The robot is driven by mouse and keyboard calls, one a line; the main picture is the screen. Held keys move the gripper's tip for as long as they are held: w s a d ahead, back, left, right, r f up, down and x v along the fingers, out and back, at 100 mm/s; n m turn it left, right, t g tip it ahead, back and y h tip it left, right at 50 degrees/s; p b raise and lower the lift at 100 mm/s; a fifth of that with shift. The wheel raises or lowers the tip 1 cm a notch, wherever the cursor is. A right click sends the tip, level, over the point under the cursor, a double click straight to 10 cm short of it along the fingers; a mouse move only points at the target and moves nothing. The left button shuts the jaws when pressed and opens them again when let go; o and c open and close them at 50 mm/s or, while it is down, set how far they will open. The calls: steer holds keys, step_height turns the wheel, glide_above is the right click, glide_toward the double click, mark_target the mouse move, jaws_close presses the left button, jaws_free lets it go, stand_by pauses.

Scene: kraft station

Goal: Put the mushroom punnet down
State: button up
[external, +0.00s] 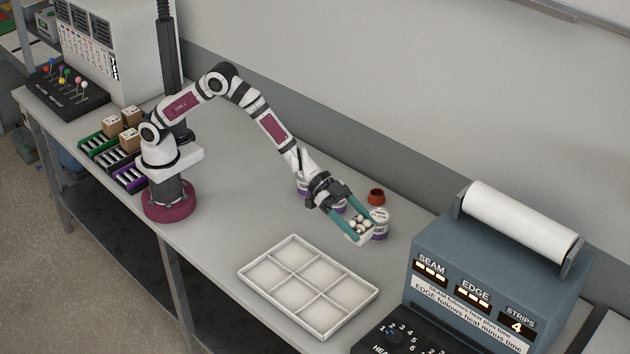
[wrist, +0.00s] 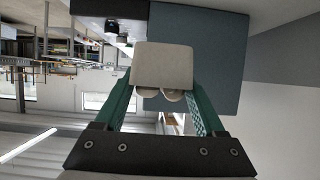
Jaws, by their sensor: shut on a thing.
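The mushroom punnet (external: 359,228) is a small pale tray with several white mushrooms in it. My gripper (external: 355,225) has its two teal fingers shut on the punnet's sides. The punnet looks tilted in the external view, near the white tubs and behind the divided tray. Whether it touches the table cannot be told there. In the wrist view the punnet (wrist: 163,65) shows as a pale block between the fingertips of my gripper (wrist: 160,85), with parts of mushrooms below it.
A white tray (external: 309,335) with six empty compartments lies in front. A white tub (external: 379,226) stands close beside the punnet, with other tubs partly hidden behind my gripper. A small red pot (external: 376,196) is behind. The blue-grey sealing machine (external: 480,265) stands at right.

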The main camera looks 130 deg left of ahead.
steer(key=s+a, duration=0.5)
steer(key=a, duration=0.7)
steer(key=s+a+f, duration=0.2)
steer(key=s+a, duration=0.6)
steer(key=s, duration=0.3)
steer(key=s+a+f, duration=0.2)
steer(key=s+a, duration=0.6)
steer(key=s, duration=0.3)
steer(key=f, duration=1)
steer(key=shift+s+a+f, duration=0.1)
steer(key=shift+s+f, duration=0.05)
steer(key=shift+s, duration=0.05)
steer(key=shift+f, duration=0.1)
